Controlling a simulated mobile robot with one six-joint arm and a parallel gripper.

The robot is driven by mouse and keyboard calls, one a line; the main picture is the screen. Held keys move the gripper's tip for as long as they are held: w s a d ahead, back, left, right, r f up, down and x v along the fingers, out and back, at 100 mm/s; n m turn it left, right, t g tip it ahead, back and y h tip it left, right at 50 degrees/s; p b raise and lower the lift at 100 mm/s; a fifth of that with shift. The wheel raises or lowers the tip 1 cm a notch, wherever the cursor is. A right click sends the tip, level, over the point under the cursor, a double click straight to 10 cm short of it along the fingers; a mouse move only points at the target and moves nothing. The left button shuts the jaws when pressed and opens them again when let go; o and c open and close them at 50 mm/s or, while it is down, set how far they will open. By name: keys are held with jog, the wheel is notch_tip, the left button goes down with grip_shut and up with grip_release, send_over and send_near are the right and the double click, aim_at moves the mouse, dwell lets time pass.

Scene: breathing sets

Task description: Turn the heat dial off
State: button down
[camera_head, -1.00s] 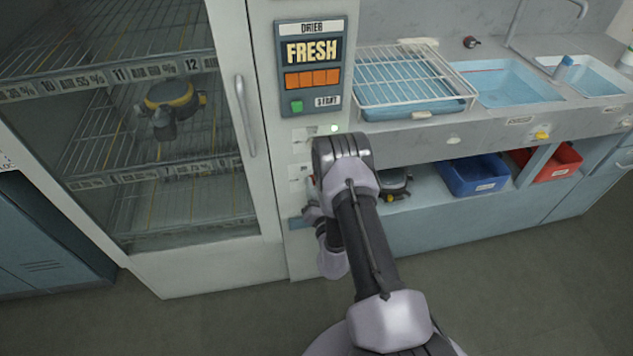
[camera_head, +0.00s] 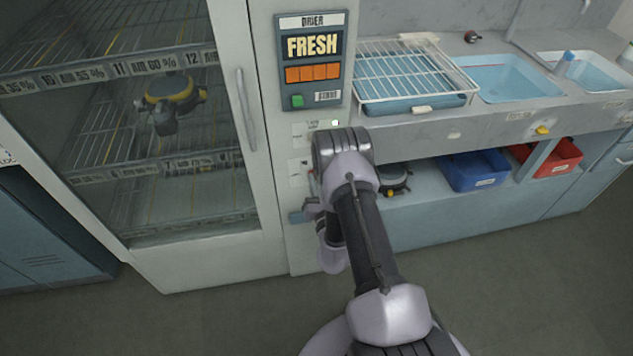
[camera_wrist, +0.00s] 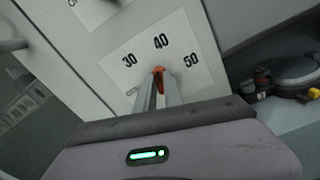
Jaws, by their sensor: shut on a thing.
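The heat dial (camera_wrist: 157,70) shows in the wrist view as a small red-orange piece between my fingertips. It sits on a white scale plate (camera_wrist: 196,72) marked 30, 40 and 50, and the red piece is just below the 40. My gripper (camera_wrist: 159,80) is shut on the dial, its two fingers on either side of it. The fingers hide most of the dial, and a small mark left of them below the 30 is unreadable. In the head view my arm hides the dial on the drier's front (camera_head: 285,130).
The drier's panel (camera_head: 310,62) reads FRESH and has a green button (camera_head: 297,101). Left is a glass door with a handle (camera_head: 245,110). Right are a rack (camera_head: 410,72), sinks (camera_head: 505,78), a blue bin (camera_head: 475,171) and a red bin (camera_head: 553,158). The floor in front is clear.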

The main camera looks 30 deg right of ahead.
jog(key=n+b, duration=0.1)
jog(key=n, duration=0.9)
jog(key=n+b, duration=0.1)
jog(key=n, duration=1)
jog(key=shift+w+a, duration=0.15)
jog(key=shift+w, duration=0.05)
jog(key=shift+n, duration=0.3)
jog(key=c, duration=1.5)
grip_release()
jog(key=shift+o, duration=0.2)
jog(key=shift+f, duration=0.1)
jog(key=shift+b, duration=0.3)
